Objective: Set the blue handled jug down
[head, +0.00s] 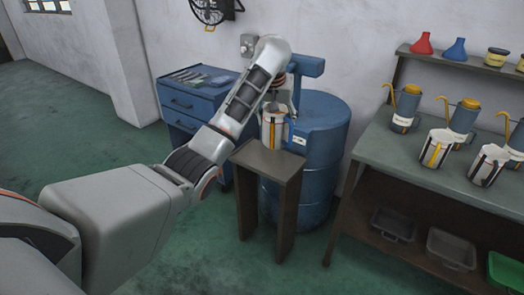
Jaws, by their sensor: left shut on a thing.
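The jug (274,134) is a pale container with an orange stripe and blue at its right side. It is upright at the top of a small brown stand (262,160), in the middle of the head view. Its base is at or just over the stand top; I cannot tell if they touch. My left gripper (273,105) reaches down from above and is shut on the jug. The fingers are small and partly hidden by my own arm. My right gripper is not in view.
A blue drum (322,165) stands close behind the stand. A blue drawer cabinet (180,104) is to the left. A bench (385,150) at right holds pale jugs (437,148) and blue cans (405,108). Bins (451,249) sit below. Green floor at left is clear.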

